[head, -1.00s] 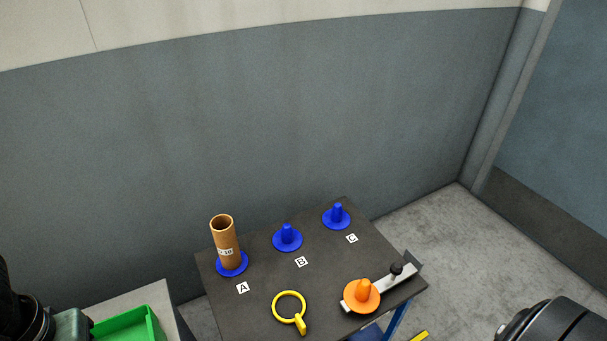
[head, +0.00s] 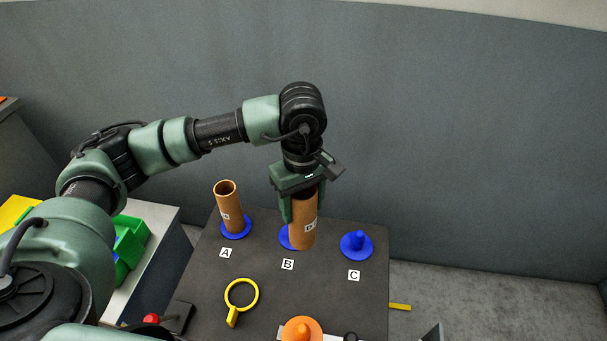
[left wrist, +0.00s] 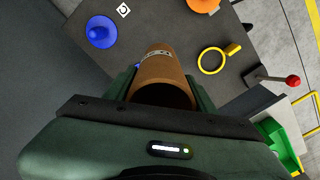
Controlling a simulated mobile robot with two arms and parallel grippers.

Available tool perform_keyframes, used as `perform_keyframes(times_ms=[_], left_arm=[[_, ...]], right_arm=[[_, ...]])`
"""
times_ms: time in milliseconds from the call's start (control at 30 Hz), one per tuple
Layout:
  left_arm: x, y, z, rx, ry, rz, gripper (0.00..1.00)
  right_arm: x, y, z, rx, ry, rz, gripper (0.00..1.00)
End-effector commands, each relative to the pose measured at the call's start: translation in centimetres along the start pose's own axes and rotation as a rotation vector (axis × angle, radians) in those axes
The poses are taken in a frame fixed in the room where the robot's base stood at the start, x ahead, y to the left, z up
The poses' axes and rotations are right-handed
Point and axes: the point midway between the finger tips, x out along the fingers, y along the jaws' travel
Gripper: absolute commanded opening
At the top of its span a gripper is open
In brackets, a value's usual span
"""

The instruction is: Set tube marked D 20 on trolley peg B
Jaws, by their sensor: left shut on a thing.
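A brown cardboard tube (head: 302,232), its label showing a "D" with the rest cut off, is shut in my left gripper (head: 301,204). The tube is upright and also shows in the left wrist view (left wrist: 158,72). In the head view its lower end overlaps trolley peg B (head: 284,238); only the left part of the blue base shows and the pin is hidden. I cannot tell whether the tube is around the pin or above or in front of it. The B sign (head: 288,265) lies in front. My right gripper is out of view.
Another brown tube (head: 230,208) stands on peg A (head: 236,230). Blue peg C (head: 357,244) is empty. A yellow ring with a handle (head: 241,296) and an orange peg (head: 302,329) are nearer on the dark trolley top (head: 335,295). A green bin (head: 131,240) stands left.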

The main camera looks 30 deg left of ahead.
Motion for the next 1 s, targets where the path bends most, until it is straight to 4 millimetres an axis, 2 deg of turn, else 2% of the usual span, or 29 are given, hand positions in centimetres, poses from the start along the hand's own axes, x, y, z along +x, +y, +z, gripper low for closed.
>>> perform_keyframes(times_ms=[100, 300, 500, 600, 800, 1000], left_arm=[[0.1, 1.6, -2.0, -0.341, -0.002, -0.003, 0.15], [1.3, 3.5, -5.5, -0.924, -0.002, -0.004, 0.15], [3.2, 4.2, -8.7, -1.481, 0.000, -0.005, 0.15], [4.1, 4.2, -9.9, -1.706, 0.000, -0.004, 0.15], [5.4, 3.9, -11.3, -1.982, 0.000, -0.002, 0.15], [5.8, 3.8, -11.6, -2.047, 0.000, 0.001, 0.15]], right_arm=[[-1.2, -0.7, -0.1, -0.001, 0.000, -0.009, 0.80], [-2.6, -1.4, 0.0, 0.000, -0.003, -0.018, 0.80], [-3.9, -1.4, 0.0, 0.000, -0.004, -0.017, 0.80], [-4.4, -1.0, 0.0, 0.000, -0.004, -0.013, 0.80], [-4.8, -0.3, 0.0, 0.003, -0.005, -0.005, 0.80], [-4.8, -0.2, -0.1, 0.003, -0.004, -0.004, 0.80]])
